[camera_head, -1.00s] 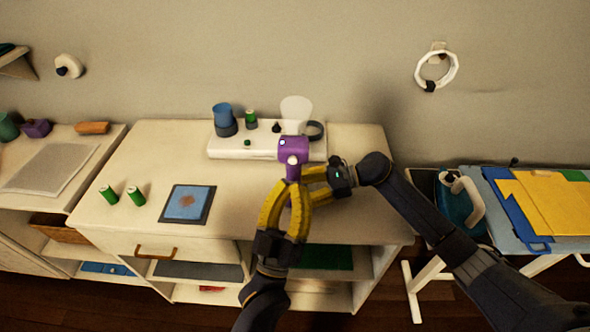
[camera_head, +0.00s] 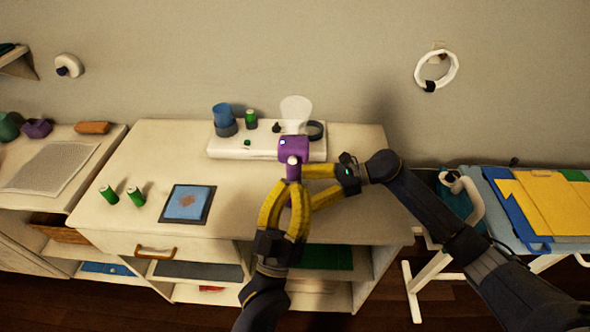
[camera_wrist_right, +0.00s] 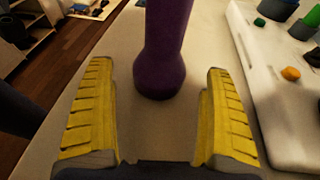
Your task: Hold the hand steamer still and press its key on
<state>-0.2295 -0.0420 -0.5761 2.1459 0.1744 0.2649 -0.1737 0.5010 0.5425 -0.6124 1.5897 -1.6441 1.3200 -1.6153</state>
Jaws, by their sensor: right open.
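The purple hand steamer (camera_head: 294,148) stands upright in the head view, above the cabinet top. A pale round button (camera_head: 292,160) shows on its front, and a small light spot is on its head. My left gripper (camera_head: 286,188) comes up from below with its yellow fingers closed around the steamer's handle. My right gripper (camera_head: 310,186) reaches in from the right, its fingers apart on either side of the handle. In the right wrist view the purple handle (camera_wrist_right: 162,55) stands between the open yellow fingers, with gaps on both sides.
A white tray (camera_head: 230,150) behind the steamer carries a blue cup (camera_head: 222,113) and small items. A pale translucent cone (camera_head: 296,108) shows above the steamer. Green cans (camera_head: 136,196) and a blue framed pad (camera_head: 187,203) lie left. An ironing board with folded cloth (camera_head: 545,205) is at right.

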